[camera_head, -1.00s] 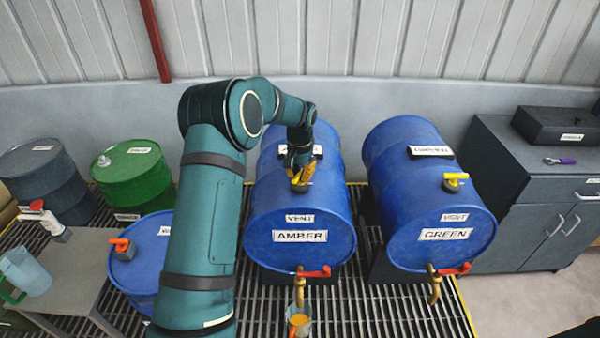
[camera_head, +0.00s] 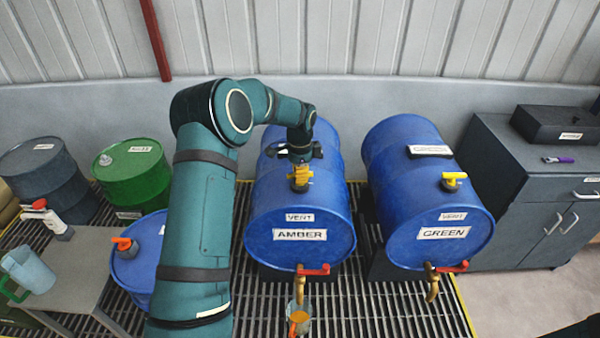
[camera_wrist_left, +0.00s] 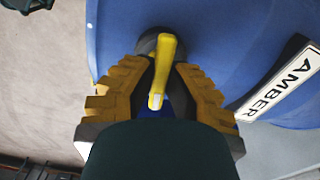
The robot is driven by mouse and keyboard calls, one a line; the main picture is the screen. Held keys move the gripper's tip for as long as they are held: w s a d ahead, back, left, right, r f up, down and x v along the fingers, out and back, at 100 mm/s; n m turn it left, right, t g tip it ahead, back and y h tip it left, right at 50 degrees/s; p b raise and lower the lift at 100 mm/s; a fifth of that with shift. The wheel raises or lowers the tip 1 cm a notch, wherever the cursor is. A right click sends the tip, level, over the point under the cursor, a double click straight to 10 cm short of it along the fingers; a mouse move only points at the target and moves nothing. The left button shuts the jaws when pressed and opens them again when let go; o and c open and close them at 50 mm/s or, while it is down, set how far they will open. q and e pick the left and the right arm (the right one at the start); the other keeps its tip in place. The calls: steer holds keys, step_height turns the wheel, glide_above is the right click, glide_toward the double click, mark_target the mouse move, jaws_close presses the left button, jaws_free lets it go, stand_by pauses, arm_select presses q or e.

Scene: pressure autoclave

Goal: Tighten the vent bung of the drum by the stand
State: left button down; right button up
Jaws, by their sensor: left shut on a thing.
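The blue AMBER drum (camera_head: 300,215) lies on its side in the middle of the head view, and it fills the top of the left wrist view (camera_wrist_left: 215,40). Its vent bung (camera_wrist_left: 164,62) has a yellow handle on a dark round base. My left gripper (camera_head: 299,177) is at this bung on top of the drum, pointing down. In the left wrist view its ridged yellow fingers (camera_wrist_left: 158,85) stand on both sides of the handle, shut on it. In the head view the fingers mostly hide the bung. My right gripper is not in view.
The blue GREEN drum (camera_head: 420,200) lies to the right, with its own yellow vent bung (camera_head: 453,180). A blue drum (camera_head: 138,270) with an orange-handled fitting stands left, partly behind my arm, beside a grey stand (camera_head: 75,265). A dark cabinet (camera_head: 520,220) stands at right.

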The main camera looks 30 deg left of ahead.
arm_select(q)
steer(key=shift+f+m, duration=0.1)
steer(key=shift+m, duration=0.8)
steer(key=c, duration=0.9)
jaws_free()
step_height(320, 180, up, 12)
